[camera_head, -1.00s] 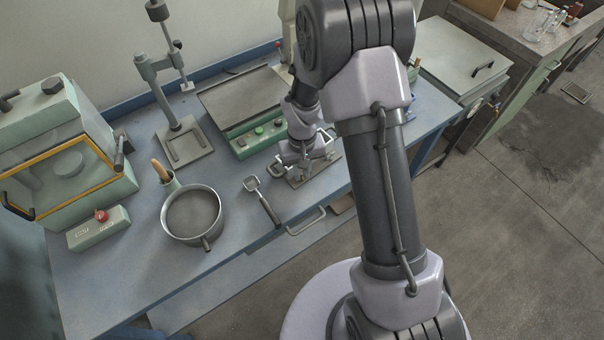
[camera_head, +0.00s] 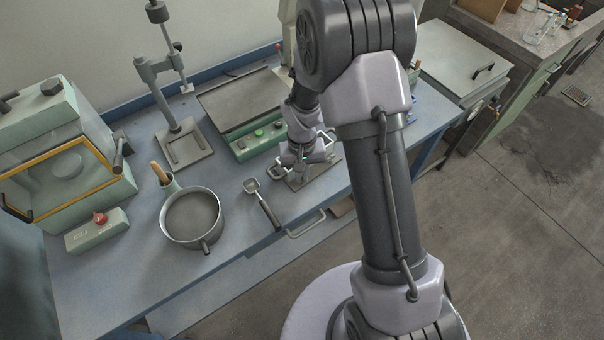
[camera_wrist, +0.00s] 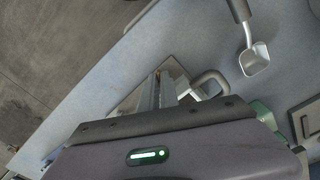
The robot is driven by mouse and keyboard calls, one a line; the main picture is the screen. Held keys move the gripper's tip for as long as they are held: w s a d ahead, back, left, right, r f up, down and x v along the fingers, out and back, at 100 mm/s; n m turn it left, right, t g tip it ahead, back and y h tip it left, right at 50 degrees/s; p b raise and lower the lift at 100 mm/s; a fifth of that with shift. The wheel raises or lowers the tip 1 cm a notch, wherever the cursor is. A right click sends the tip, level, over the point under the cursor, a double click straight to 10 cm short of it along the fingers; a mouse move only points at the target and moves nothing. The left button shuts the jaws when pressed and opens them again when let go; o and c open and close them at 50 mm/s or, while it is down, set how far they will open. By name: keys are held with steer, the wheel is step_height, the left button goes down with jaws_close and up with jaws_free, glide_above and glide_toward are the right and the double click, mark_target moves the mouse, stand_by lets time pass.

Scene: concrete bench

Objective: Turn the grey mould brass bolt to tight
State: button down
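The grey mould (camera_head: 322,167) sits on its plate near the front edge of the blue bench. A looped handle shows at its side. In the wrist view the mould (camera_wrist: 170,84) and its handle are partly covered by my gripper's body. My gripper (camera_head: 300,173) points down at the mould, close over its left part. I cannot tell whether it touches it. The brass bolt cannot be made out; it seems hidden by the gripper. The fingertips are too small and too covered to show whether they are open or shut.
A ladle-like scoop (camera_head: 262,204) lies just left of the mould, and a pan (camera_head: 193,217) stands farther left. A green control box (camera_head: 256,139) stands behind. A rail-like handle (camera_head: 306,224) sticks out at the bench's front edge.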

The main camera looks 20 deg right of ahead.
steer(key=c, duration=1.9)
jaws_free()
step_height(320, 180, up, 17)
steer(key=p, duration=0.5)
steer(key=shift+r+p, duration=0.2)
steer(key=shift+p, duration=0.15)
steer(key=shift+r, duration=0.1)
